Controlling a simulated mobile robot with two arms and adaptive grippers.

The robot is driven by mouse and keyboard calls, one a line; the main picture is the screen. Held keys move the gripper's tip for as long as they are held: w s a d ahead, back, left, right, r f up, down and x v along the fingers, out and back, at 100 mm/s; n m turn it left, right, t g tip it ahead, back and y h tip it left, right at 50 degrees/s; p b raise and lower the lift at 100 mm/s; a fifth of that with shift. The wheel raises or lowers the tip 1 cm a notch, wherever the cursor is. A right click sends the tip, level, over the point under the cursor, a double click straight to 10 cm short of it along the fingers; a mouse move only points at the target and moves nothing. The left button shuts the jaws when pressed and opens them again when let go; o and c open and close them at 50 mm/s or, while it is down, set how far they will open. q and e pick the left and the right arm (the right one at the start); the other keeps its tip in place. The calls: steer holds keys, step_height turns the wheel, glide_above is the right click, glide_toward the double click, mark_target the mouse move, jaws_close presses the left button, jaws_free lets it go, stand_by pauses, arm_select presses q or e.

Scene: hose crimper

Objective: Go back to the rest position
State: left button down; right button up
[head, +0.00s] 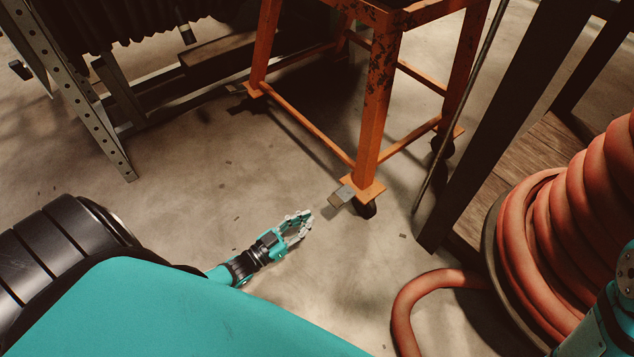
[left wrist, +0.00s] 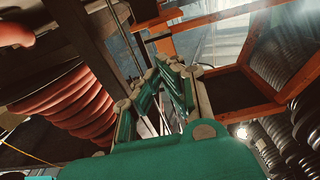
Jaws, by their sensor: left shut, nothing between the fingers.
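My left gripper (head: 303,220) is shut and empty in the head view. It is low over the concrete floor, pointing right, a little left of the near foot of the orange stand. In the left wrist view its teal and grey fingers (left wrist: 165,68) come together near the middle, with nothing held between them. Part of my right arm shows at the lower right edge of the head view; its gripper is out of frame.
An orange metal stand (head: 372,110) is at the upper middle. A large orange hose coil (head: 540,225) beside a dark-framed wooden shelf (head: 535,160) fills the right. A perforated metal rack leg (head: 85,95) is at the upper left. The floor (head: 180,180) left of the gripper is clear.

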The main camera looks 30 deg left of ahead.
arm_select(q)
steer(key=shift+s+a+f, duration=0.25)
steer(key=shift+s+f, duration=0.2)
steer(key=shift+s, duration=0.15)
